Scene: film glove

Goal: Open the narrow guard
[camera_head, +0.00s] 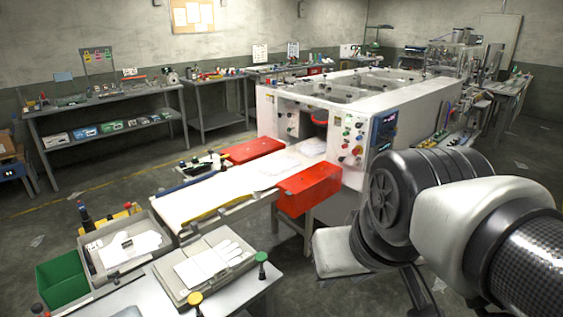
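A large white machine (425,100) stands in the middle of the room, with several framed, clear or open sections along its top. I cannot tell which part is the narrow guard, or whether any guard is open. The machine's near end has a control panel (352,140) with coloured buttons and a dark screen (384,130). A white conveyor bed (215,197) runs out of the opening in that end. My arm fills the right foreground and hides part of the machine's right side. My gripper is not visible.
Red boxes flank the conveyor, one on the near side (308,188) and one on the far side (252,150). A bench with grey trays (165,280) and a green bin (62,279) is at the front left. Open floor (110,172) lies left of the conveyor.

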